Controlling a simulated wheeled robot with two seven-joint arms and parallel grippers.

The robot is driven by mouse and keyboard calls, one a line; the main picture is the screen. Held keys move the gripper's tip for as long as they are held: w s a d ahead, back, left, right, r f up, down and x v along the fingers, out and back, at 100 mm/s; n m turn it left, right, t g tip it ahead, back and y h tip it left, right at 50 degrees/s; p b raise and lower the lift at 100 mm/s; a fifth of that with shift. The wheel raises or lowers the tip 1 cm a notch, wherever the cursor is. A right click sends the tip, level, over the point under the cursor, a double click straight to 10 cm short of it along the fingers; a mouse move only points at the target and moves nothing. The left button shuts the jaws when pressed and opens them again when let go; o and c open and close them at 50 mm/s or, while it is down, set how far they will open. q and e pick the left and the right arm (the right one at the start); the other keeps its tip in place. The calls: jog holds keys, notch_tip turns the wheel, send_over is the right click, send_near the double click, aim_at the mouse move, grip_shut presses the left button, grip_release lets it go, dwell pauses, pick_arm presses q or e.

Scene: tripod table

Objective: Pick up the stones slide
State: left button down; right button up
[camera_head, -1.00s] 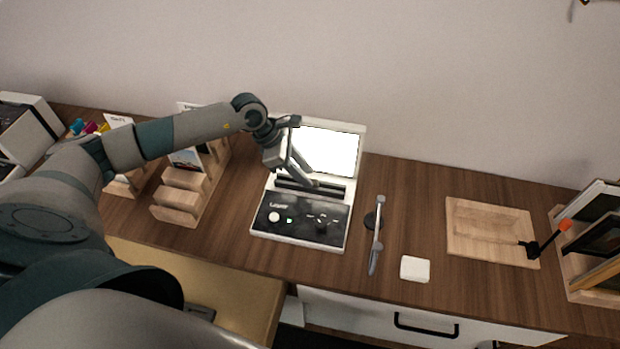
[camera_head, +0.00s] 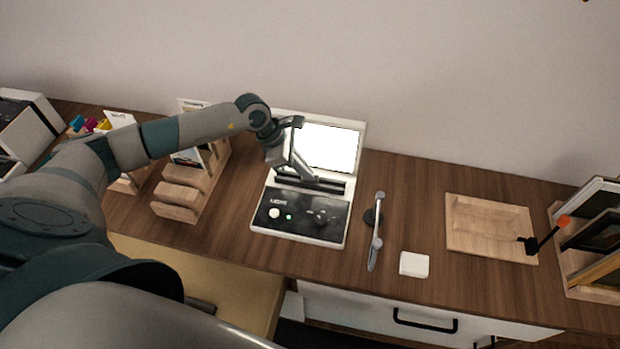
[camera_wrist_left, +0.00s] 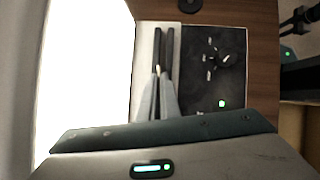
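A white slide viewer (camera_head: 258,213) with a lit screen (camera_head: 330,146) and a black control panel (camera_head: 300,212) stands mid-table. My left gripper (camera_head: 317,181) reaches down to the dark slot strip between screen and panel. In the left wrist view the grey fingers (camera_wrist_left: 163,88) lie close together over that strip. I cannot tell whether they are shut or hold a thin slide. I cannot make out which slide is the stones slide. A wooden stepped rack (camera_head: 178,199) with an upright card (camera_head: 190,103) stands left of the viewer, partly behind my arm.
A grey-handled tool (camera_head: 376,232) and a white square block (camera_head: 414,264) lie right of the viewer. Beyond them are a wooden tray (camera_head: 460,237) with a black and orange piece (camera_head: 545,238), and a frame rack (camera_head: 590,292). A wall rises behind.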

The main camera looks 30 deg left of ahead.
jog(key=shift+f, duration=0.1)
